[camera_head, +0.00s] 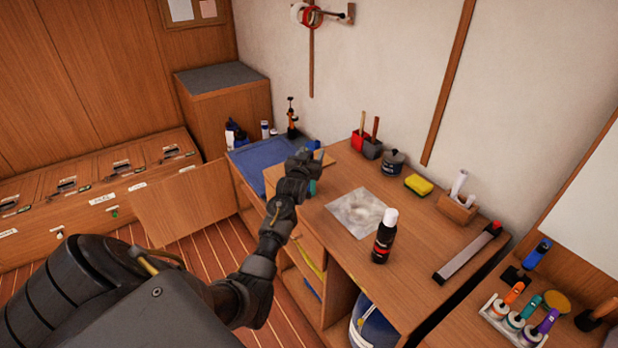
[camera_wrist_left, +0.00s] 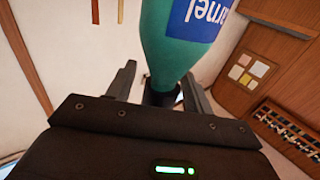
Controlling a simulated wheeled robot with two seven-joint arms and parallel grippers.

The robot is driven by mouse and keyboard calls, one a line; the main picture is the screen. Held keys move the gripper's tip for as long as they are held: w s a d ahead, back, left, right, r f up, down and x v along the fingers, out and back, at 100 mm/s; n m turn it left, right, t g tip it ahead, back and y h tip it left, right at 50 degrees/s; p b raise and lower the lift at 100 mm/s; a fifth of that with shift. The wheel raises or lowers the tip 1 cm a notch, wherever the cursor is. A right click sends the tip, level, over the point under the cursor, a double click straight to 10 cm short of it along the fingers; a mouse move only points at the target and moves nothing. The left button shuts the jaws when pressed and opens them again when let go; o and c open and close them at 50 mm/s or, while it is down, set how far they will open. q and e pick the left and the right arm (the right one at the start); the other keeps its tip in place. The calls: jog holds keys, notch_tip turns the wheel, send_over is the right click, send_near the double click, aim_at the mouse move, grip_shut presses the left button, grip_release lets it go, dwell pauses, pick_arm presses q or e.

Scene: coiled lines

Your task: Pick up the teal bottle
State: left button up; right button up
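The teal bottle (camera_wrist_left: 180,45) fills the top middle of the left wrist view, with a blue label and white lettering upside down. Its dark cap end (camera_wrist_left: 162,95) is between the fingers of my left gripper (camera_wrist_left: 160,88). A gap shows between the left finger and the cap; the right finger is close to it, and I cannot tell if they touch. In the head view my left gripper (camera_head: 305,160) is over the bench and hides most of the bottle; a small teal patch (camera_head: 312,187) shows beside it. My right gripper is not in view.
The wooden bench (camera_head: 425,225) holds a black bottle with a white cap (camera_head: 384,238), a grey sheet (camera_head: 356,213), a yellow sponge (camera_head: 418,185) and a dark jar (camera_head: 393,162). A blue mat (camera_head: 262,158) lies at its left. The bench's front edge is below my left arm.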

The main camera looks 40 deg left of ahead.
pick_arm(q)
grip_shut()
jog(key=shift+r, duration=0.15)
